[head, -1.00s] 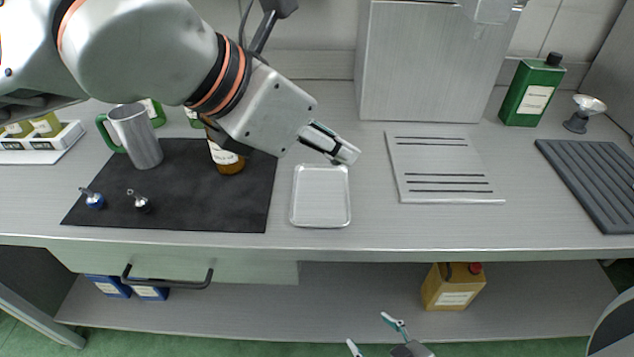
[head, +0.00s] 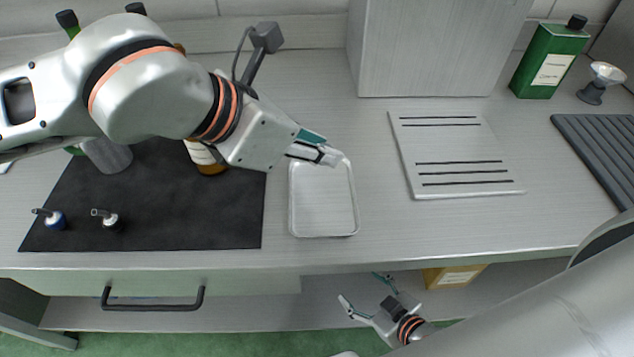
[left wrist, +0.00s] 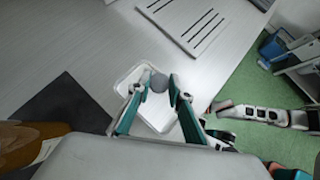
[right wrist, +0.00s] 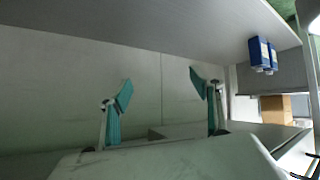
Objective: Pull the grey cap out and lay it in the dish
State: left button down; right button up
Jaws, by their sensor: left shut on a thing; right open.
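My left gripper (head: 322,155) is over the far edge of the dish (head: 324,210), a shallow pale grey tray on the counter. In the left wrist view the gripper (left wrist: 158,90) is shut on the small round grey cap (left wrist: 158,82), held between its fingertips. The dish (left wrist: 128,82) shows behind the cap; I cannot tell how high the cap is above it. In the head view the cap is not distinct. A brown bottle (head: 207,160) with a pale label stands on the mat, its top hidden by my left arm. My right gripper (head: 362,289) is open and empty, in front of the counter.
A slotted plate (head: 455,155) lies right of the dish. A green bottle (head: 548,65) stands farther right. The counter between dish and plate is clear.

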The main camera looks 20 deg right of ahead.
pick_arm(q)
notch_tip(320, 180, down, 3)
jog(key=shift+f, duration=0.75)
notch_tip(320, 180, down, 4)
jog(key=shift+f+b, duration=0.1)
jog(key=shift+b, duration=0.3)
pick_arm(e)
jog(key=shift+w+d, duration=0.2)
jog(key=shift+w, duration=0.2)
pick_arm(q)
jog(key=c, duration=1.8)
grip_release()
jog(key=shift+c, duration=0.2)
